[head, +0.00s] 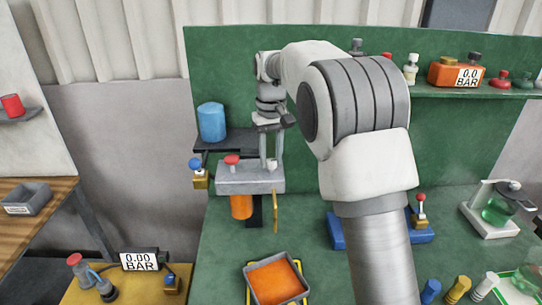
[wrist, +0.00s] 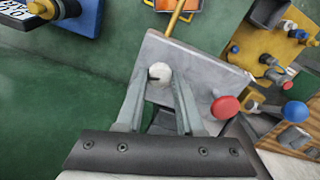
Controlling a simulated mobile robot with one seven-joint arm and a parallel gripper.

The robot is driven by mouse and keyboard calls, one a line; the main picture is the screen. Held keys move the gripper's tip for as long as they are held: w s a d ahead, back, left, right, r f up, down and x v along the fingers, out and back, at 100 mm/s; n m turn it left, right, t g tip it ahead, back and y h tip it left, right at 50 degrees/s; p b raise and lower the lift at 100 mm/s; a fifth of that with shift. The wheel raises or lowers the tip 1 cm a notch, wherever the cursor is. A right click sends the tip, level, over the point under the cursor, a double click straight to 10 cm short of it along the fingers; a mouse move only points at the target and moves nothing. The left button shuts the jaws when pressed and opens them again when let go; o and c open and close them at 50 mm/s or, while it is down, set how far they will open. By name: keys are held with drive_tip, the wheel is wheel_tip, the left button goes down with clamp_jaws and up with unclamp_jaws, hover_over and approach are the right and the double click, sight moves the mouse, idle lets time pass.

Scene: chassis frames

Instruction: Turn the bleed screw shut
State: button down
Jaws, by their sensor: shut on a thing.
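The bleed screw has a small pale round head (wrist: 159,72) on top of a grey metal block (head: 232,180). In the head view it shows as a small pale knob (head: 273,165) at the block's right end. My gripper (head: 269,163) reaches straight down over it. In the wrist view my gripper (wrist: 160,82) has one finger on each side of the head, shut on it. The block also shows in the wrist view (wrist: 205,80), with a red knob (wrist: 225,107) at its other end. Whether the screw is turned in or out cannot be told.
A thin brass tube (head: 276,218) hangs from the block above a grey tray (head: 252,287) with orange content. An orange cylinder (head: 241,207) hangs under the block. A blue cup (head: 211,122) stands on a dark shelf behind. The green bench between is largely clear.

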drive_tip(key=shift+r+m, duration=0.1)
drive_tip(key=shift+m, duration=0.2)
drive_tip(key=m+p, duration=0.2)
drive_tip(key=m, duration=0.1)
drive_tip(key=shift+m+p, duration=0.35)
drive_tip(key=shift+m, duration=0.05)
drive_tip(key=m+p, duration=0.2)
drive_tip(key=m, duration=0.4)
drive_tip(key=m+p, duration=0.2)
drive_tip(key=m, duration=0.3)
drive_tip(key=shift+m, duration=0.4)
drive_tip(key=shift+m+p, duration=0.9)
drive_tip(key=shift+m, duration=1.7)
drive_tip(key=c, duration=0.5)
unclamp_jaws()
drive_tip(key=shift+c, duration=0.2)
